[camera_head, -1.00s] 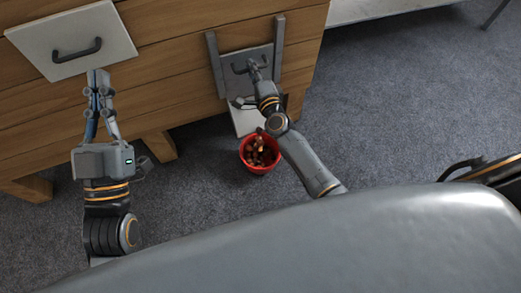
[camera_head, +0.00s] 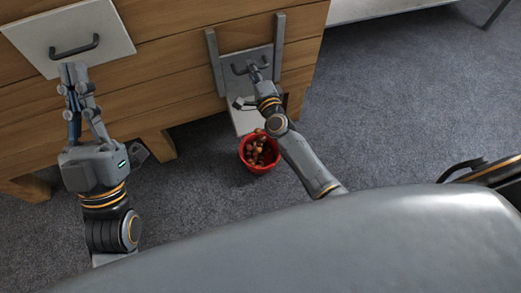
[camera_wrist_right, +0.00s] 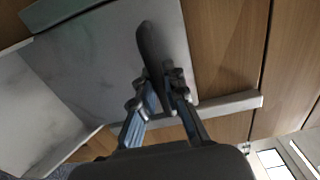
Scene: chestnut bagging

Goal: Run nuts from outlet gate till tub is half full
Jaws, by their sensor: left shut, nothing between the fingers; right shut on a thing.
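The grey outlet gate (camera_head: 262,57) sits between two upright rails on the wooden front. My right gripper (camera_head: 256,70) is shut on the gate's dark handle (camera_head: 239,69); the right wrist view also shows the gripper (camera_wrist_right: 166,80) on this handle (camera_wrist_right: 150,42). A pale chute (camera_head: 247,122) sticks out below the gate. The red tub (camera_head: 261,171) stands on the floor under the chute's end, with brown nuts (camera_head: 258,150) inside. Their exact level is hard to judge. My left gripper (camera_head: 73,68) is shut and empty, just below the handle (camera_head: 75,47) of a white panel.
The wooden cabinet (camera_head: 170,75) stands on short wooden legs. Grey carpet (camera_head: 400,110) is open to the right. A pale shelf (camera_head: 375,8) shows at the top right. My right arm passes close to the tub's right side.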

